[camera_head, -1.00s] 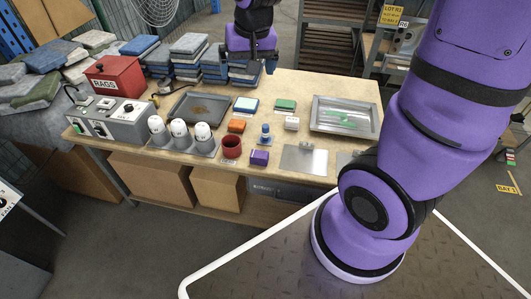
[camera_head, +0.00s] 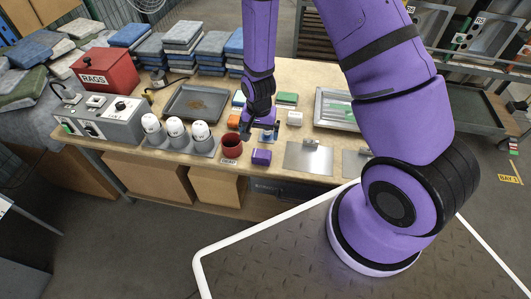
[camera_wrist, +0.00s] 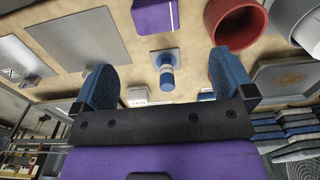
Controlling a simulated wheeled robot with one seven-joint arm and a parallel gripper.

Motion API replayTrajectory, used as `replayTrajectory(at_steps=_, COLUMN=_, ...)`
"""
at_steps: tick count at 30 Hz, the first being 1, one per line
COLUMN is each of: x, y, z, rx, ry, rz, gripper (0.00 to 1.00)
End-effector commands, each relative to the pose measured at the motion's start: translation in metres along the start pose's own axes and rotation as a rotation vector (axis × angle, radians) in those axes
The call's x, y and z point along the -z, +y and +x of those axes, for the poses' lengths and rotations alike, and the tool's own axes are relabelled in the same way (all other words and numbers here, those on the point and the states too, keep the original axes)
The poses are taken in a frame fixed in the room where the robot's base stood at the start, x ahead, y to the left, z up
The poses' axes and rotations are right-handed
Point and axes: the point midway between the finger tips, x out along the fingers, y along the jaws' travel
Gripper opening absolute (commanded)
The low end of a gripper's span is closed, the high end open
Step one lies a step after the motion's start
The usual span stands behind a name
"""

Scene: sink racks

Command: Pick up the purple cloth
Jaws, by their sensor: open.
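The purple cloth (camera_head: 261,157) is a small folded block lying near the front edge of the wooden table, just right of a red cup. It also shows at the top of the wrist view (camera_wrist: 153,14), partly cut off by the frame. My gripper (camera_head: 262,130) is open and empty, a little behind the cloth in the head view. In the wrist view its two fingers (camera_wrist: 163,65) stand wide apart, with a small blue-topped object (camera_wrist: 166,77) seen between them. The cloth lies beyond the fingertips, apart from them.
The red cup (camera_head: 231,146) stands close left of the cloth, with white-topped canisters (camera_head: 175,130) farther left. A metal plate (camera_head: 308,157) lies to the right. Orange (camera_head: 234,121) and green (camera_head: 287,98) pads lie behind. A grey tray (camera_head: 196,103) sits farther back.

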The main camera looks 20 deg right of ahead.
Motion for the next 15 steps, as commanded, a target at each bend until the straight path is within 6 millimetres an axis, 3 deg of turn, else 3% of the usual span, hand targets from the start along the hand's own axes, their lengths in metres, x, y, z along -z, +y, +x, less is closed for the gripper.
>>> replayTrajectory(at_steps=15, x=-0.003, y=0.002, z=0.057, rx=-0.007, ry=-0.006, rz=0.010, gripper=1.00)
